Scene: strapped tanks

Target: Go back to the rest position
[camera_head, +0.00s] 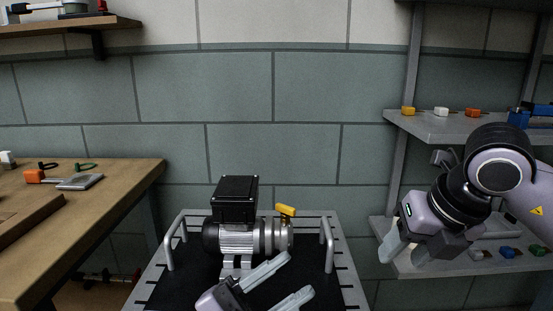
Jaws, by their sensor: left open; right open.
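My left gripper (297,275) reaches in at the bottom centre, over the front of the cart. Its two pale fingers are spread apart with nothing between them. My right gripper (400,258) hangs at the right in front of the shelf unit, fingers pointing down. It is open, and I see nothing held in it. A pump with a black box on top (235,198) and a silver finned body stands on the cart (350,287), just behind my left gripper. A yellow handle (286,210) sits at its right end.
A wooden workbench (110,190) with small tools stands at the left, under a wall shelf (60,27). At the right, a grey shelf (430,125) carries small coloured parts; a lower shelf (425,268) is partly hidden by my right arm. The cart has upright side handles (326,248).

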